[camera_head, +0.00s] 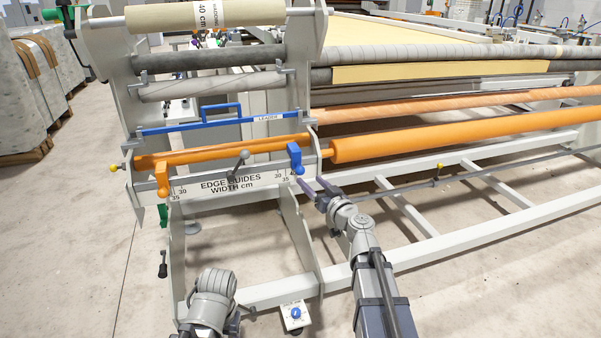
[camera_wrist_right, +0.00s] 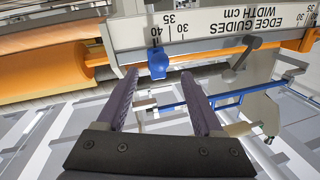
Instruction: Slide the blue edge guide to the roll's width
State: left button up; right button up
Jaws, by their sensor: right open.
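The blue edge guide (camera_head: 295,158) hangs on the orange rail at the right end of the width scale (camera_head: 230,184), near its 40 mark. In the right wrist view the blue guide (camera_wrist_right: 158,60) lines up with the printed 40. The cream roll (camera_head: 160,18) at the top carries a "40 cm" label. My right gripper (camera_head: 314,188) is open, just below and right of the guide. In the wrist view its fingertips (camera_wrist_right: 160,76) lie either side of the guide's lower end; contact cannot be told. My left arm shows at the bottom, its fingers not visible.
An orange edge guide (camera_head: 162,179) sits at the scale's left end. A grey lever (camera_head: 238,164) stands between the guides. A blue leader bar (camera_head: 215,123) crosses above. Long orange rollers (camera_head: 460,127) run to the right. A pedestal with a blue knob (camera_head: 295,314) stands low in front.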

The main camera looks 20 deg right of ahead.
aim_at(303, 173)
jog(key=x, duration=0.7)
jog(key=shift+w, duration=0.35)
jog(key=shift+a, duration=0.1)
grip_shut()
dwell(1.0)
